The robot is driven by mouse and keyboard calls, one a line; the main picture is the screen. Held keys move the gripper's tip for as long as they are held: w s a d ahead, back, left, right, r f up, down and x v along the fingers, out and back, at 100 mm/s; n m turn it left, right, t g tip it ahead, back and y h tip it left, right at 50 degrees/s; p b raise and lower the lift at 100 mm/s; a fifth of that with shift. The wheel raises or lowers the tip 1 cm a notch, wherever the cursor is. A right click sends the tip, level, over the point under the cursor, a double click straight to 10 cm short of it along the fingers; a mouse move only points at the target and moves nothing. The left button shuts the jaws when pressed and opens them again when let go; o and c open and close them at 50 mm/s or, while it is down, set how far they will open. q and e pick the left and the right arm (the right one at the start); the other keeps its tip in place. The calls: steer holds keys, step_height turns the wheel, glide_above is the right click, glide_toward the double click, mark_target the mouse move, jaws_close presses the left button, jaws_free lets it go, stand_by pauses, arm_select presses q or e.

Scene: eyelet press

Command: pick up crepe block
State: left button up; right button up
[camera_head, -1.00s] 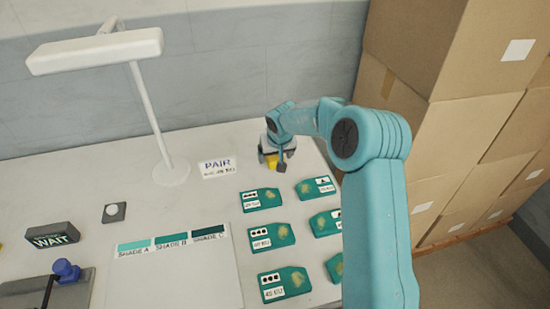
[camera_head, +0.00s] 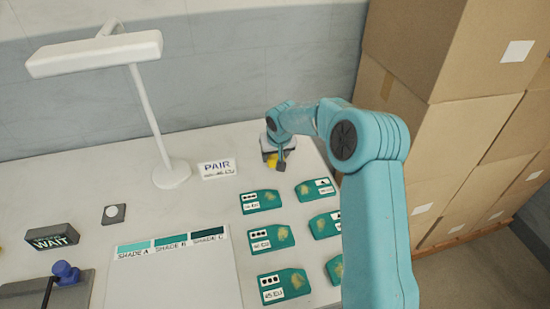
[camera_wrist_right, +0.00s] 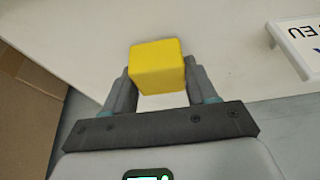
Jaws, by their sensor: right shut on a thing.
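The crepe block is a yellow block (camera_wrist_right: 157,66) between the fingers of my right gripper (camera_wrist_right: 160,82) in the right wrist view. The fingers are shut on its two sides. In the head view, my right gripper (camera_head: 274,160) is at the back right of the white table, and a bit of the yellow block (camera_head: 271,160) shows below it. I cannot tell whether the block touches the table. My left gripper is not in view.
Several teal pieces with white labels (camera_head: 262,201) lie in front of the right gripper. A PAIR sign (camera_head: 216,169) and a white lamp (camera_head: 172,173) stand to its left. Stacked cardboard boxes (camera_head: 480,125) rise at the right. A shade card (camera_head: 175,270) and WAIT box (camera_head: 52,237) are farther left.

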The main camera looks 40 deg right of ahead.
step_height(320, 180, up, 19)
steer(key=shift+f+p, duration=0.15)
steer(key=shift+p, duration=0.3)
